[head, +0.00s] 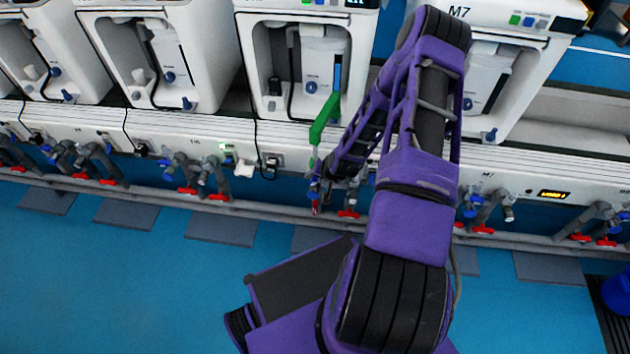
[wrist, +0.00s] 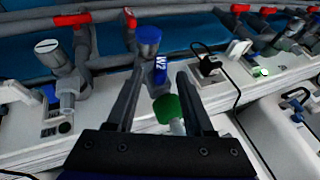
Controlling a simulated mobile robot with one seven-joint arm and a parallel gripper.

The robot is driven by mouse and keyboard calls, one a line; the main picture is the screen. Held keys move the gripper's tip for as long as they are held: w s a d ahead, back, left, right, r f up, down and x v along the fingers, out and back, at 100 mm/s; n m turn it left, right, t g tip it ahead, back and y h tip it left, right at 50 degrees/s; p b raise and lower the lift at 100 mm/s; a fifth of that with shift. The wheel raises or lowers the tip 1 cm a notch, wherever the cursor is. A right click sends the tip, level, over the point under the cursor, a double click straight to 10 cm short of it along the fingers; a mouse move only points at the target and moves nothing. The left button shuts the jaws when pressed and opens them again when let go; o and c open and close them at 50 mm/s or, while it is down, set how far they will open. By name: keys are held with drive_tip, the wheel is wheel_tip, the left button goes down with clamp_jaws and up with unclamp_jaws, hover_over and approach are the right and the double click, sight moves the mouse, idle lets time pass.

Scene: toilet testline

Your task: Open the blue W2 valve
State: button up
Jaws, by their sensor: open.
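A valve with a blue knob (wrist: 149,40) stands upright near the top middle of the wrist view. A blue label reading W2 (wrist: 160,72) sits just below it. My gripper (wrist: 160,76) is open, with its two dark fingers apart and nothing seen held between them. The label shows between the fingertips, and the blue knob shows beyond them, apart from both fingers as far as I can tell. In the head view my arm reaches down to the pipe row below the middle machines, and the W2 valve cannot be made out there.
A green bar (head: 323,120) rises beside my arm; a green rounded piece (wrist: 168,107) shows between my fingers. Red-handled valves (head: 187,190) line the pipe. A black plug and cable (wrist: 209,66) are right of the label. The blue floor (head: 120,270) is mostly clear.

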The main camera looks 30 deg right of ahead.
drive_tip(key=shift+x, duration=1.2)
clamp_jaws()
